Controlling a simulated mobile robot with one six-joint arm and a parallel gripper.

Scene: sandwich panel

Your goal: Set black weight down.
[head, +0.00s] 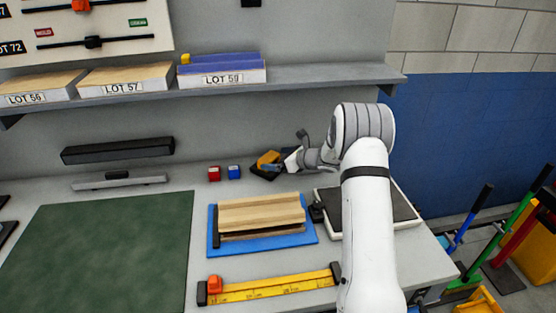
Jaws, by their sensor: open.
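My gripper (298,152) is at the back of the bench, at the end of my white arm, partly turned away and small in view. It is open, and I see nothing between its fingers. A small dark block with an orange-yellow part (268,159) lies on the bench just left of it. Several dark pieces could be the black weight: the dark base by that block, a small black block (317,212) at the left edge of the dark-topped plate, and a long black bar (118,149) at the back left. I cannot tell which one it is.
A light wooden panel (260,214) lies on a blue mat (268,244). The dark-topped plate (386,206) is partly behind my arm. A yellow ruler (272,287) lies in front, a green mat (105,250) left. A shelf (330,75) overhangs.

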